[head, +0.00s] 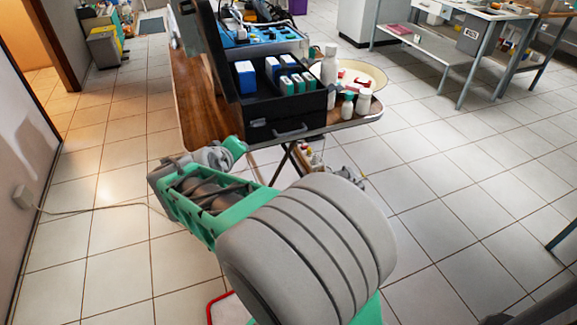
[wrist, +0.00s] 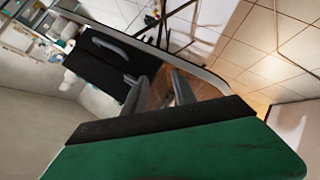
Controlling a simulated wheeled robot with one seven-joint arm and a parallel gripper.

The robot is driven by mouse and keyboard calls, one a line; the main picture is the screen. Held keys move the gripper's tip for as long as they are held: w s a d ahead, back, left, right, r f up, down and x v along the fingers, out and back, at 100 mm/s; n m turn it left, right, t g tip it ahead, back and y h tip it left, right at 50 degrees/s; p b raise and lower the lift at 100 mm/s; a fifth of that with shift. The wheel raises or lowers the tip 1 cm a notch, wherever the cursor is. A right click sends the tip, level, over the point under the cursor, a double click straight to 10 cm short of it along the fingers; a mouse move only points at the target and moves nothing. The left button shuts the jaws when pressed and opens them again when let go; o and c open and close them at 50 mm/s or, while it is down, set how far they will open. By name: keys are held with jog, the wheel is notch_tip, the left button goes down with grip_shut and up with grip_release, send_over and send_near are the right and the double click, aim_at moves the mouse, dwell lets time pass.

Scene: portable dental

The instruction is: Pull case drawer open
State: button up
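A black case (head: 268,128) stands on the wooden folding table, its lid (head: 215,50) raised at the left. A grey bar handle (head: 291,131) is on its front face, near the table's front edge. No gap shows at the drawer front. In the wrist view the case's black front (wrist: 93,70) and the handle (wrist: 112,45) lie beyond my fingers, toward the upper left. My gripper (wrist: 156,80) is open and empty, apart from the handle. In the head view my arm reaches in front of the table, and I cannot make out the fingers there.
The case's open top holds blue-and-white and green-and-white boxes (head: 291,83). White bottles (head: 347,106) and a cream round tray (head: 372,76) stand right of it. A blue device (head: 262,38) is behind. The table (head: 196,100) has bare wood at left.

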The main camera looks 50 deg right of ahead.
jog(key=s+d+f+n+h+b, duration=0.1)
jog(key=s+d+f+h+b, duration=0.2)
jog(key=d+f+h+b, duration=0.35)
jog(key=d+h+b, duration=0.1)
jog(key=d+b, duration=0.1)
jog(key=d, duration=0.2)
jog(key=d+r+n+b, duration=0.1)
jog(key=d+b, duration=0.1)
jog(key=d, duration=0.2)
jog(key=d+n+g+h+b, duration=0.1)
jog(key=d+b, duration=0.1)
jog(key=d, duration=0.3)
jog(key=shift+r+h, duration=0.35)
jog(key=shift+c, duration=0.4)
jog(key=shift+a, duration=0.1)
grip_shut()
